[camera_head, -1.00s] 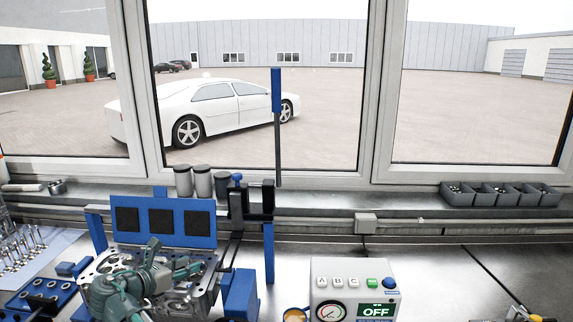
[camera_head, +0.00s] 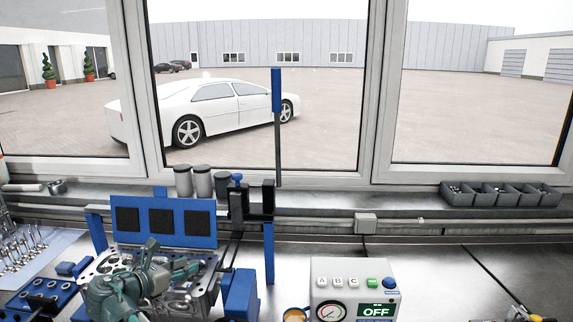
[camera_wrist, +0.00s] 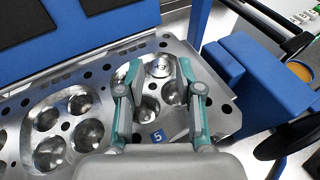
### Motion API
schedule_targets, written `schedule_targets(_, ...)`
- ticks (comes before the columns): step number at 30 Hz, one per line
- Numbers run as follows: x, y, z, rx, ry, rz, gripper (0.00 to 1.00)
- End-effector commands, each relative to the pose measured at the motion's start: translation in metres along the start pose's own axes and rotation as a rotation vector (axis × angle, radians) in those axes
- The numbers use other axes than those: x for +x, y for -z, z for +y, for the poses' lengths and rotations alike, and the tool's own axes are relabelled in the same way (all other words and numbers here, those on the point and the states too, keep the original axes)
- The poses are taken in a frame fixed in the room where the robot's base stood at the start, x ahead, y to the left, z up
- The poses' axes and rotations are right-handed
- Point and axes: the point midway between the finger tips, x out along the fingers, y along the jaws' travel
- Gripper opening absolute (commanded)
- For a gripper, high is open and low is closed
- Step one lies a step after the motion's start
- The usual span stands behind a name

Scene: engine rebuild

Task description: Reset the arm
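My gripper (camera_wrist: 160,70) has its two green-grey fingers apart, with nothing seen held between them. It is over the metal cylinder head (camera_wrist: 232,112), at the chamber next to the blue label "5" (camera_wrist: 158,137). A round valve face with a small mark (camera_wrist: 160,68) shows between the fingertips. I cannot tell whether the fingers touch the head. In the head view, my green arm (camera_head: 112,292) reaches over the cylinder head (camera_head: 103,264) at the lower left and hides part of it.
A blue frame with black pads (camera_head: 165,202) stands behind the head. A press with a tall blue-handled lever (camera_head: 277,90) stands close to its right. A control box reading OFF (camera_head: 330,280) is right of centre. Valves on a cloth (camera_head: 50,240) lie at left. The bench right of centre is mostly clear.

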Motion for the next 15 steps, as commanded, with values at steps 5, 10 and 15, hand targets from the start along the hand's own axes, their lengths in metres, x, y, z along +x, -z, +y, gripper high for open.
schedule_targets(5,0.034,0.0,0.0,0.0,0.003,0.001,0.35)
schedule_targets(10,0.033,-0.022,0.001,0.003,-0.001,0.001,0.35)
schedule_targets(15,0.027,-0.038,0.0,0.002,0.0,0.001,0.35)
